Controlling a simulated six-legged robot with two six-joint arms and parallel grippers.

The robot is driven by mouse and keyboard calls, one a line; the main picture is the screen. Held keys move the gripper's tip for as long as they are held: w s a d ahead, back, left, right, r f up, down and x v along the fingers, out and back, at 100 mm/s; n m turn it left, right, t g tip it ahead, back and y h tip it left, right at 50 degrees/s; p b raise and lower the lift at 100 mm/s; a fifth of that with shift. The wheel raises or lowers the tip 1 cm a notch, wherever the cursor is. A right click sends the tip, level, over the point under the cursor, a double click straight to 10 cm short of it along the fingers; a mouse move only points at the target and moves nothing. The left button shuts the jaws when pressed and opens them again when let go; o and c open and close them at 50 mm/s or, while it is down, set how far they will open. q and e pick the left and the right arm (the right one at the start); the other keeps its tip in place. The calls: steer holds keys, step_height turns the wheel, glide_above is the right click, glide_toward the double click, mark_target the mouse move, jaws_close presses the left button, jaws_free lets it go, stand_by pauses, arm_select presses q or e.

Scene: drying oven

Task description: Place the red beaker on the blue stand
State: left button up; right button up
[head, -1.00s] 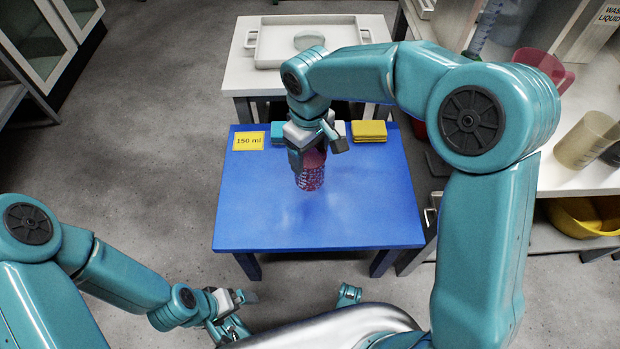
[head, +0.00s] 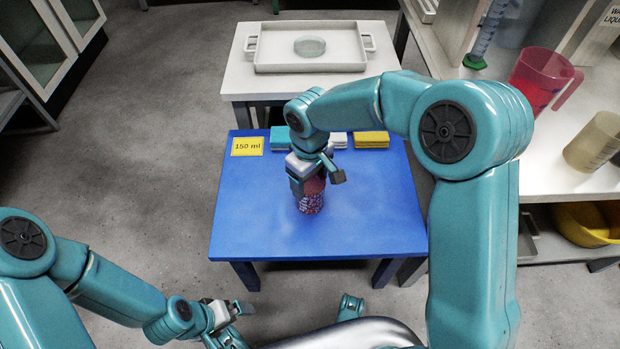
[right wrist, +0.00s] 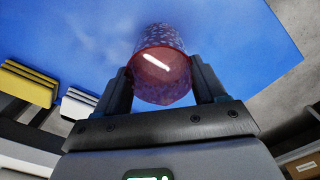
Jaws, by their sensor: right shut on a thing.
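The red beaker (head: 311,200), translucent with a speckled pattern on its wall, is over the middle of the blue stand (head: 265,215). My right gripper (head: 317,183) is shut on the beaker; in the right wrist view its two fingers sit on either side of the beaker (right wrist: 163,70). The beaker looks roughly upright in the head view. Its base is at or close to the stand's top; I cannot tell whether it touches. My left gripper (head: 240,312) is low at the left, off the stand, and no object shows in it. Its jaw opening is unclear.
On the stand's far edge are a yellow "150 ml" card (head: 247,146) and stacked yellow pads (head: 371,139). Behind is a white table with a tray (head: 262,55) and glass dish (head: 310,46). A red jug (head: 538,78) stands on the right bench. The stand's front is clear.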

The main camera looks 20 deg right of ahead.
steer(key=o, duration=1.5)
steer(key=shift+f, duration=0.15)
steer(key=shift+c, duration=0.2)
step_height(320, 180, up, 12)
steer(key=p, duration=0.4)
steer(key=shift+r, duration=0.2)
